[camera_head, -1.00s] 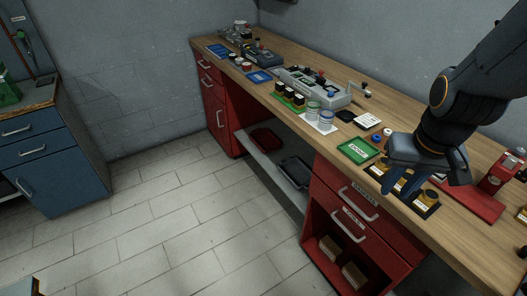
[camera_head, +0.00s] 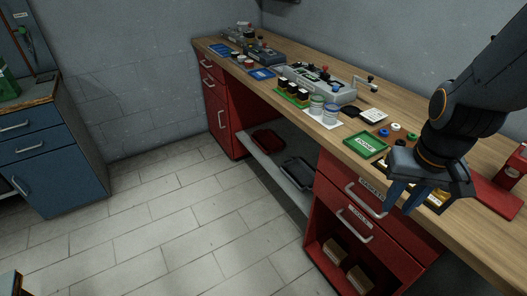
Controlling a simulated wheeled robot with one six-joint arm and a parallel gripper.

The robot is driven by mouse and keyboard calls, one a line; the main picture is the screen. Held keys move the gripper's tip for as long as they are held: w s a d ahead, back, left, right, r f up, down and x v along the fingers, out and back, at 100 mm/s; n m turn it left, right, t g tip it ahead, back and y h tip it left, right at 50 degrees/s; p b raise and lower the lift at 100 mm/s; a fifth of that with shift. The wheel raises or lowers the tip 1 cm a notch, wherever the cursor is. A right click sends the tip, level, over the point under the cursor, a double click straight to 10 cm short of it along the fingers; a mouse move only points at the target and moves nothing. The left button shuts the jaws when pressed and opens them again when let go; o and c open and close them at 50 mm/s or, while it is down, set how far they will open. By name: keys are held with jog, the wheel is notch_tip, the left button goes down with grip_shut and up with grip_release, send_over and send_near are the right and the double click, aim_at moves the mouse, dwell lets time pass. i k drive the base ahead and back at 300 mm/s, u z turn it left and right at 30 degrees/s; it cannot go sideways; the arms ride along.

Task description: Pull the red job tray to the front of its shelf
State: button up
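The red job tray (camera_head: 267,139) lies on the grey shelf (camera_head: 260,158) under the workbench, toward the shelf's far left part. A dark tray (camera_head: 298,172) lies on the same shelf, to the right of the red one and nearer to me. My gripper (camera_head: 405,200) is above the bench's front edge at the right, pointing down, well away from both trays. Its blue fingers are apart and I see nothing between them.
The wooden bench top (camera_head: 335,130) holds a green tray (camera_head: 366,146), cans (camera_head: 331,112), a grey device (camera_head: 318,84) and other small items. Red drawers (camera_head: 362,215) flank the shelf opening. Blue cabinets (camera_head: 50,160) stand at the left. The tiled floor (camera_head: 190,215) is clear.

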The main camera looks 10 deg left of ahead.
aim_at(268, 143)
jog(key=k, duration=0.6)
jog(key=u, duration=0.6)
jog(key=i, duration=0.7)
jog(key=u, duration=1.1)
jog(key=i, duration=2.45)
jog(key=z, duration=0.95)
